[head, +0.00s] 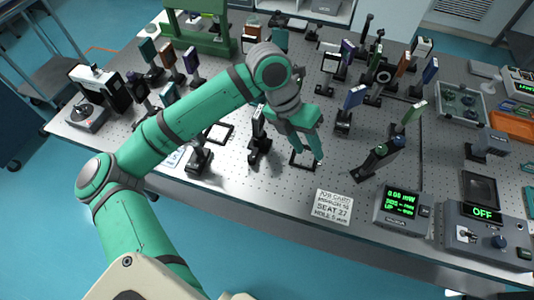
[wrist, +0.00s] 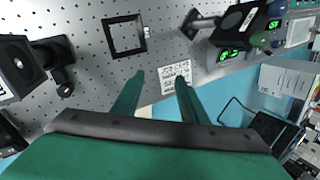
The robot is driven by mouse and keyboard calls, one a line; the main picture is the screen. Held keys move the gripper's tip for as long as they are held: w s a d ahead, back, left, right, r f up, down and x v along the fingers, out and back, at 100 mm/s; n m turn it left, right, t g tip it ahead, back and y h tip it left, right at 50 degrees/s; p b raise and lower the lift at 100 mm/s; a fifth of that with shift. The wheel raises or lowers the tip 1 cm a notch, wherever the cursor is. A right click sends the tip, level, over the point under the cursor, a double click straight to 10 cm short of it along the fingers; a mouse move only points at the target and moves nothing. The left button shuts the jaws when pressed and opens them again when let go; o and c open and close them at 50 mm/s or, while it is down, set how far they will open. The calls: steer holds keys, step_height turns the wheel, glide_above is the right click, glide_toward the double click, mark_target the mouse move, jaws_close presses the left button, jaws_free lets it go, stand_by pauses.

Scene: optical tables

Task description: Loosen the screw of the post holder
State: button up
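My gripper (head: 308,158) hangs over the front middle of the table; in the wrist view its two fingers (wrist: 158,78) are apart with nothing between them. A black post holder with an optic (head: 259,145) stands to its left and also shows at the left of the wrist view (wrist: 62,75). A small knob-like part sits low on it, too small to identify surely as the screw. Another black post holder (head: 375,163) stands to the right of the gripper; its base also shows in the wrist view (wrist: 203,22). The frames do not show which holder is meant.
A black square frame (head: 303,165) lies flat beneath the gripper. A printed card (head: 333,206) lies near the front edge. A power meter (head: 403,207) and a control box reading OFF (head: 488,232) stand at right. Many mounted optics crowd the back.

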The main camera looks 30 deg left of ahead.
mark_target(251, 157)
steer(key=s+a+n+g+y, duration=0.1)
steer(key=s+a+y, duration=0.1)
steer(key=a, duration=0.5)
steer(key=s+a+n+y, duration=0.1)
steer(key=s+a+y, duration=0.15)
steer(key=a, duration=0.55)
step_height(251, 157, down, 11)
steer(key=shift+w+f, duration=0.1)
steer(key=shift+w, duration=0.05)
steer(key=shift+c, duration=0.3)
jaws_close()
